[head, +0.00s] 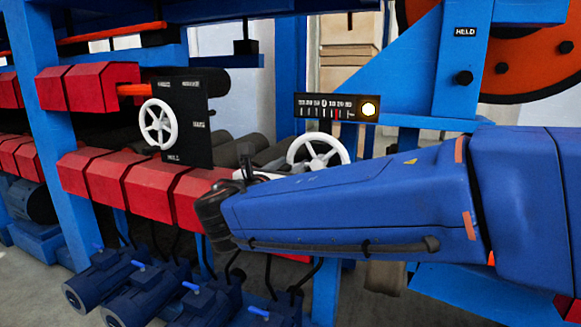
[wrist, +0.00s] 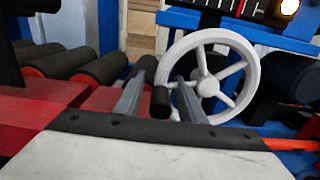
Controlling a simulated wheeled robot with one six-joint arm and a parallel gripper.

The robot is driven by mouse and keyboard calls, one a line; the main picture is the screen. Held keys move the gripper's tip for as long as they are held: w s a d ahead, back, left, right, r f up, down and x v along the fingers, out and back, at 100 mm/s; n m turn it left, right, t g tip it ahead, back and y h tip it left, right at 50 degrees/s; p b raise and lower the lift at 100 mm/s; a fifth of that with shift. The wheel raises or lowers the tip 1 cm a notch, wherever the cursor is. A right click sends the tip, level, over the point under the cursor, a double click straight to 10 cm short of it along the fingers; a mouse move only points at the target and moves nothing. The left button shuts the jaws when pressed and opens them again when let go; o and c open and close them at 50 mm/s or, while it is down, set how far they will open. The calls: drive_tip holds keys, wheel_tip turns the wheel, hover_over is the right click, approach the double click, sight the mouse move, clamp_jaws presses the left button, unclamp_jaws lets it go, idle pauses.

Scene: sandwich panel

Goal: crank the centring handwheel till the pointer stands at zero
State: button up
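The white centring handwheel (head: 318,153) stands below the scale plate (head: 312,99) in the head view, its lower part hidden by my arm. In the wrist view the handwheel (wrist: 208,84) is close ahead. Its dark crank grip (wrist: 161,103) appears at the left of the rim, between the two fingers of my gripper (wrist: 160,80). The fingers are apart, with gaps visible on both sides of the grip. The red pointer (head: 337,114) stands right of the 0, around the first 10.
A second white handwheel (head: 158,124) sits on a black panel (head: 183,143) to the left. Red blocks (head: 135,184) and dark rollers (wrist: 95,68) lie left of my gripper. A blue frame post (head: 291,70) stands behind.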

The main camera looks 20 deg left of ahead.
drive_tip(key=shift+c, duration=0.2)
clamp_jaws()
drive_tip(key=shift+s+f+n, duration=0.1)
drive_tip(key=shift+f+n, duration=0.2)
idle(0.3)
drive_tip(key=shift+d+f+n, duration=0.2)
drive_tip(key=shift+f+n, duration=0.5)
drive_tip(key=shift+n, duration=0.4)
drive_tip(key=n, duration=0.1)
drive_tip(key=d+f+n, duration=0.1)
drive_tip(key=n, duration=0.1)
drive_tip(key=f+n, duration=0.1)
drive_tip(key=shift+s+d+f+n, duration=0.1)
drive_tip(key=shift+d+f+n, duration=0.05)
drive_tip(key=shift+d+n, duration=0.15)
drive_tip(key=d+n, duration=0.1)
drive_tip(key=n, duration=0.1)
drive_tip(key=d+f+n, duration=0.1)
drive_tip(key=n, duration=0.1)
drive_tip(key=shift+s+f, duration=0.1)
drive_tip(key=shift+f, duration=0.1)
drive_tip(key=n, duration=0.1)
drive_tip(key=d+n, duration=0.1)
drive_tip(key=n, duration=0.1)
drive_tip(key=shift+d+f, duration=0.2)
drive_tip(key=shift+d, duration=0.1)
drive_tip(key=shift+d+n, duration=0.45)
drive_tip(key=shift+n, duration=0.45)
